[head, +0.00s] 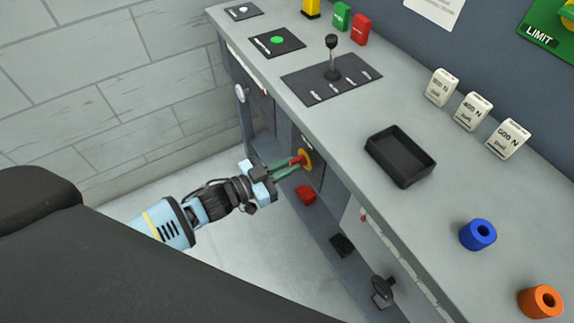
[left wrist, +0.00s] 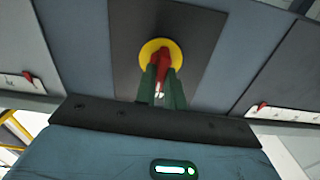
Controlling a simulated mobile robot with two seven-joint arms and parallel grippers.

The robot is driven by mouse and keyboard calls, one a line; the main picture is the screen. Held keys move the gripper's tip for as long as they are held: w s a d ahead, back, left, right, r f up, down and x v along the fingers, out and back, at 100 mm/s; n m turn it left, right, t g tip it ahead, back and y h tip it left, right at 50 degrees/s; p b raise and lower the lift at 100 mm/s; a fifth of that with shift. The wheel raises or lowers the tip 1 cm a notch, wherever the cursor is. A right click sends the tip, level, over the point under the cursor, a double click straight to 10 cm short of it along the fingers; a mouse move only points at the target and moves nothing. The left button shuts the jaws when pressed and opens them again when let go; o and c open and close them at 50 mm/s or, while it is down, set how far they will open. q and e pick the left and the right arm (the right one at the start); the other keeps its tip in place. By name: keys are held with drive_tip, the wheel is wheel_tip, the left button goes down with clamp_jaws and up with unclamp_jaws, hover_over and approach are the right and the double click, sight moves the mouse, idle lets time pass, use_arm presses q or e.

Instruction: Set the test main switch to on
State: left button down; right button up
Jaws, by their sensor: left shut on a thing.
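The main switch (head: 304,159) is a red handle on a yellow round plate, on the front face of the bench below its top. In the left wrist view the red handle (left wrist: 163,62) sits in front of the yellow disc (left wrist: 148,48) on a dark panel. My left gripper (head: 297,162) reaches in from the left, and its green fingers (left wrist: 162,90) are shut on the red handle. The fingers hide part of the handle, and I cannot read any on or off marking. My right gripper is not in view.
A red block-shaped item (head: 306,195) shows just below the switch. On the bench top (head: 330,125) stand a lever on a dark plate (head: 332,78), a black tray (head: 400,156), white weight blocks (head: 473,111), a blue ring (head: 478,235) and an orange ring (head: 541,301).

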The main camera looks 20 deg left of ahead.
use_arm(q)
drive_tip(key=shift+s+d+f+m+b, duration=0.1)
drive_tip(key=shift+m+b, duration=0.1)
drive_tip(key=shift+m, duration=2.6)
drive_tip(key=shift+f+m+b, duration=0.1)
drive_tip(key=shift+m+b, duration=0.05)
drive_tip(key=shift+m, duration=2.65)
drive_tip(key=shift+s+d+f+m+b, duration=0.1)
drive_tip(key=shift+m+b, duration=0.1)
drive_tip(key=shift+m, duration=2.6)
drive_tip(key=c, duration=1.5)
unclamp_jaws()
drive_tip(key=shift+a, duration=0.15)
drive_tip(key=v, duration=0.7)
drive_tip(key=shift+s+a, duration=0.15)
drive_tip(key=shift+s, duration=0.15)
